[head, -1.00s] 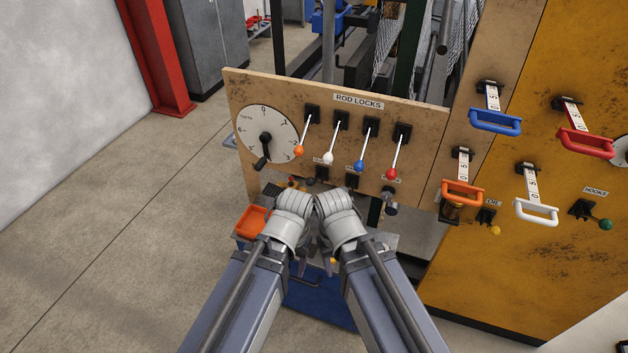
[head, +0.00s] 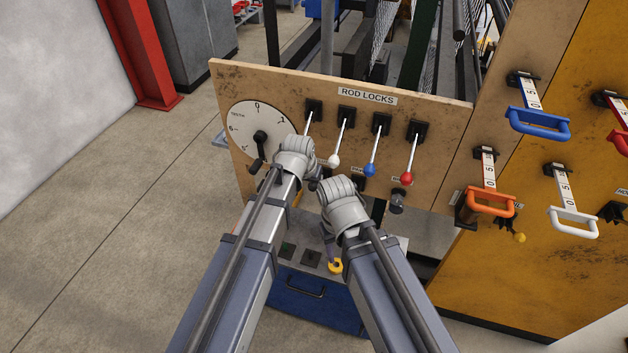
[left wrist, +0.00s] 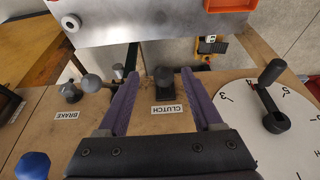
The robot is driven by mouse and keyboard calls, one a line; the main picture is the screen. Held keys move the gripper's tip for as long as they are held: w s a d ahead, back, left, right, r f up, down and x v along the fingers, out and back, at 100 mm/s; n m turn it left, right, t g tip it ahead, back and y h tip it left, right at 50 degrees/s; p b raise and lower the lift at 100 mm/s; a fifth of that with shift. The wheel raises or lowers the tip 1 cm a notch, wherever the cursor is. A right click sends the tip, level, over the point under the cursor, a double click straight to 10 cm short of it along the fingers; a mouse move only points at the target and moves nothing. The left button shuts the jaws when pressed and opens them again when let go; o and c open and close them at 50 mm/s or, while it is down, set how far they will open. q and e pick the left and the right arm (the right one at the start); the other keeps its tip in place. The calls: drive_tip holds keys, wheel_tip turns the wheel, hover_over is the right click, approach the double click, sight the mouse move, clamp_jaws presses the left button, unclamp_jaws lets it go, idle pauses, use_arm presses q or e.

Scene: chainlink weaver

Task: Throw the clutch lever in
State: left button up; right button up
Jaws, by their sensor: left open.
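The clutch lever (left wrist: 163,77) shows in the left wrist view as a short dark knob on a dark mount, beside the CLUTCH label (left wrist: 167,109). My left gripper (left wrist: 160,72) is open, with its two purple fingers apart on either side of the knob in the picture. I see no finger touching it. In the head view my left gripper (head: 297,155) is in front of the panel, its fingers hidden by the wrist, and the clutch lever is not clearly seen. My right gripper (head: 331,250) hangs lower, mostly hidden behind its wrist; its opening does not show.
The ROD LOCKS panel (head: 230,82) carries levers with white (head: 334,160), blue (head: 370,170) and red (head: 406,178) knobs. A dial (head: 240,118) is at its left. The brake lever (left wrist: 92,83) is beside the clutch. Floor at the left is clear.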

sight(314, 189)
use_arm(q)
drive_tip(key=shift+w+d+t, duration=0.1)
drive_tip(key=shift+w+t, duration=0.2)
drive_tip(key=shift+w, duration=0.85)
drive_tip(key=b+x, duration=0.7)
drive_tip(key=shift+d+f, duration=0.15)
drive_tip(key=shift+f, duration=0.15)
use_arm(e)
wheel_tip(314, 189, down, 7)
drive_tip(key=shift+w+f, duration=0.15)
drive_tip(key=shift+w, duration=0.1)
use_arm(q)
drive_tip(key=shift+r, duration=0.1)
drive_tip(key=shift+c, duration=0.2)
clamp_jaws()
